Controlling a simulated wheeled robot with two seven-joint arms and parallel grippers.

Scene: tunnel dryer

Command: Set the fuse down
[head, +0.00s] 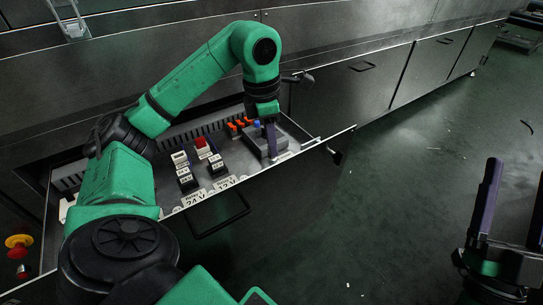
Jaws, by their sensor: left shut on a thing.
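My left gripper (271,153) points down into an open drawer (236,196) at its right end, over a grey box (284,142). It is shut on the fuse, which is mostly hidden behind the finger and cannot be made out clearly. A small blue piece (257,124) shows just left of the finger; I cannot tell whether it belongs to the fuse or the box. I cannot tell whether the fuse touches anything below. My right gripper (516,172) is at the right edge, above the floor, with its dark fingers apart and nothing seen between them.
The drawer holds a row of orange pieces (240,123), a red-topped block (202,147) and several white-topped blocks. A red button (17,251) is at lower left. Floor (400,190) at right is mostly clear.

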